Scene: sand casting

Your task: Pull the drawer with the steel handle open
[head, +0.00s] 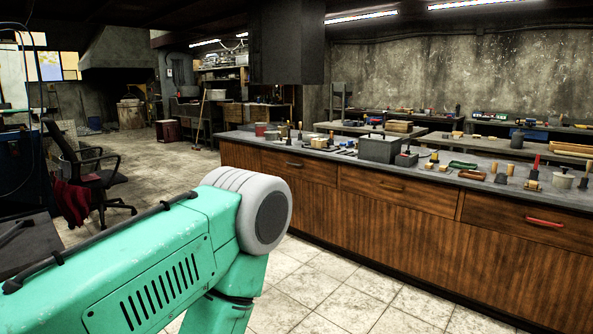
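A long wooden counter (330,215) with a row of drawers stands from the centre to the right in the head view. The left drawer (318,173) has a greyish handle (294,164). The middle drawer (420,196) has a dark, thin handle (390,187). The right drawer (500,218) has a red handle (544,222). The greyish left handle may be the steel one, but at this size I cannot tell for sure. All the drawer fronts look flush with the counter, so they appear shut. Neither of my grippers is in view.
The grey countertop (455,172) carries many small tools, blocks and a grey box (379,148). Clear pale floor tiles (345,300) lie in front of the counter. An office chair (88,178) stands at the left. Farther benches stand behind the counter.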

